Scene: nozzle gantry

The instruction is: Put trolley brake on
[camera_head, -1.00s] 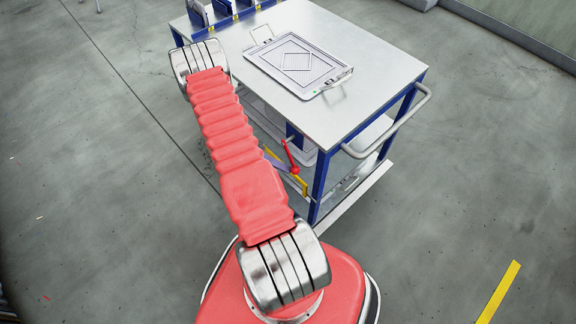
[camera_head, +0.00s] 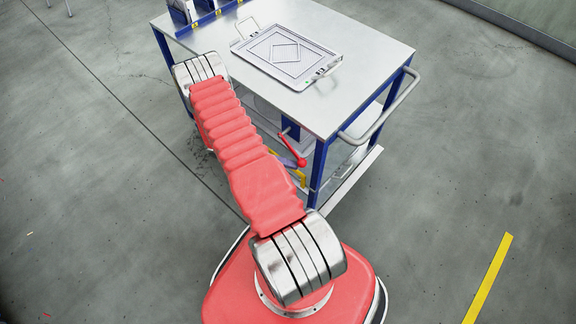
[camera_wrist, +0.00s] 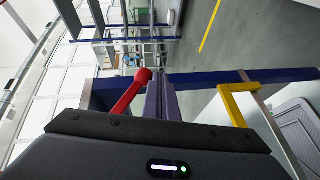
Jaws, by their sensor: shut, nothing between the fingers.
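The trolley (camera_head: 358,80) stands beyond my arm, a blue-framed bench with a grey top. Its brake lever (camera_head: 292,149) is red with a round knob, below the top by the near blue leg. In the wrist view the red lever (camera_wrist: 131,92) slants up to its knob, just left of my fingers. My gripper (camera_wrist: 162,84) has purple fingers, shut and empty, pointing at the blue frame (camera_wrist: 205,78). The fingers lie beside the lever; whether they touch it I cannot tell. In the head view my arm hides most of my gripper.
A yellow bracket (camera_wrist: 233,106) stands right of my fingers, and a push handle (camera_head: 382,112) juts from the trolley's right end. A metal tray (camera_head: 286,52) lies on top. Floor to the right is clear, with a yellow stripe (camera_head: 488,278).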

